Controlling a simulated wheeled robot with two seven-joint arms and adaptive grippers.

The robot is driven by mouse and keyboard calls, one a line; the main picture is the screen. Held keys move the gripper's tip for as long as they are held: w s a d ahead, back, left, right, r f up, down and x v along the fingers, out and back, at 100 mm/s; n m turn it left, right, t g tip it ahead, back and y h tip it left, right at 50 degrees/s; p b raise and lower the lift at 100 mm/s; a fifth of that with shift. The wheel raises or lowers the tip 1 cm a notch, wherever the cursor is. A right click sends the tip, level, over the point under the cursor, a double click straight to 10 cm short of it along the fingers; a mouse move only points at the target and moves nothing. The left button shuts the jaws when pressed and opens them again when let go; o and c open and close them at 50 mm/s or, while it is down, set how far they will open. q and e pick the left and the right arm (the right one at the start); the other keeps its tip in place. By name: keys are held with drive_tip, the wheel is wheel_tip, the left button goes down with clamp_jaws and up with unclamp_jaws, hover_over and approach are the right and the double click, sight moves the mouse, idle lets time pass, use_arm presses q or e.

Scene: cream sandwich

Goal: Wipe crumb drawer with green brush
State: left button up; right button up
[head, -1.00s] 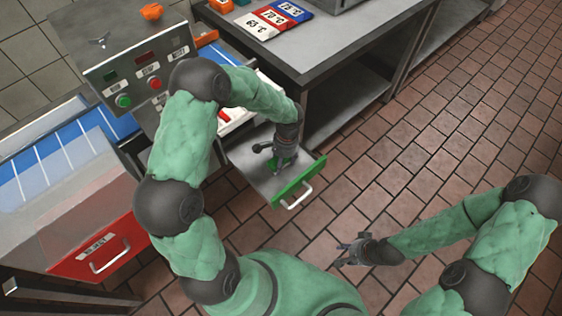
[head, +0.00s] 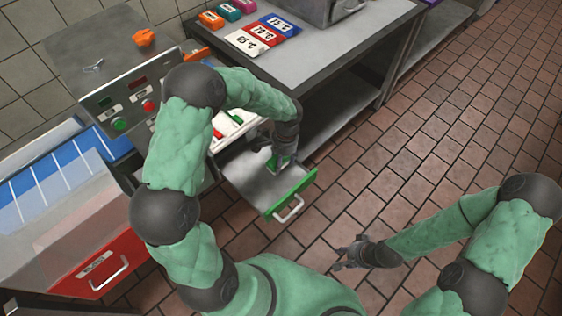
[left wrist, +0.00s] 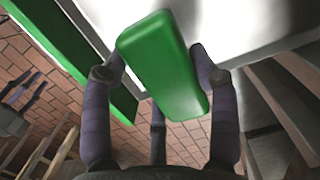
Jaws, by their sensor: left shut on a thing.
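The crumb drawer (head: 250,181) is pulled out, a grey metal tray with a green front (head: 290,196) and a light handle. My left gripper (head: 281,152) reaches down over its right side, shut on the green brush (head: 277,164). In the left wrist view, the brush (left wrist: 163,68) is a green block between the two fingers of my gripper (left wrist: 157,72). Its underside is hidden, so I cannot tell whether it touches the drawer floor. The drawer's green front (left wrist: 62,48) shows at left there. My right gripper (head: 352,253) is empty, fingers apart, over the floor.
A control panel (head: 135,102) with green and red buttons stands left of the drawer. A red-fronted bin (head: 98,262) is at lower left. The grey table (head: 325,62) behind holds temperature cards (head: 262,35). The brick floor (head: 430,150) at right is clear.

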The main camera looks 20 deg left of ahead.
use_arm(q)
drive_tip(key=shift+r+p, duration=0.5)
drive_tip(key=shift+r, duration=0.45)
